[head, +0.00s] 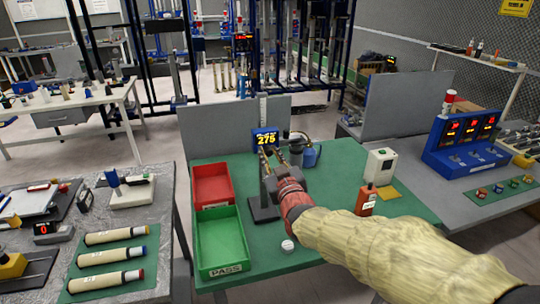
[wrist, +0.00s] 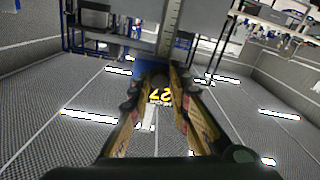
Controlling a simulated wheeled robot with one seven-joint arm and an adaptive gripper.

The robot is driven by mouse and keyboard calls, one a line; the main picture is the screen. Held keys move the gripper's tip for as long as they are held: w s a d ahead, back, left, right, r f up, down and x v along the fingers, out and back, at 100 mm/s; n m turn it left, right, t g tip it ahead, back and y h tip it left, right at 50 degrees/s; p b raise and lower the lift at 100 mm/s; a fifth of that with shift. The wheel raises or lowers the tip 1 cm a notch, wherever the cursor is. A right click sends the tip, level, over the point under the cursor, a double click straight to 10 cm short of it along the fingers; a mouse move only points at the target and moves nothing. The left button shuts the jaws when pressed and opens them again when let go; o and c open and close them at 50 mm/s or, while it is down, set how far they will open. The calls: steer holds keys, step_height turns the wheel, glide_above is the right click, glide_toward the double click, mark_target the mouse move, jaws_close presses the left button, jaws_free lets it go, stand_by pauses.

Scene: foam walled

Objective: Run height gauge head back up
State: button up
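The height gauge stands on the green table mat, with a pale upright column (head: 263,108) and a dark base (head: 263,210). Its blue head (head: 266,138) has a yellow display reading 275 and sits low on the column. My gripper (head: 268,157) is just in front of and below the display, coming from the lower right. In the wrist view, the two fingers (wrist: 162,82) stand apart, with the yellow digits (wrist: 160,97) showing between them and the column (wrist: 172,25) beyond. I cannot tell whether the fingertips touch the head.
A red tray (head: 212,184) and a green PASS tray (head: 222,242) lie left of the gauge. A white box (head: 380,166), an orange device (head: 366,200) and a small white round object (head: 287,246) are on the mat. A grey panel (head: 215,130) stands behind.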

jaws_close()
stand_by(0.3)
step_height(320, 180, up, 7)
steer(key=p, duration=0.1)
steer(key=shift+r, duration=0.15)
stand_by(0.3)
steer(key=o, duration=0.5)
jaws_free()
steer(key=shift+o, duration=0.2)
steer(key=shift+f, duration=0.2)
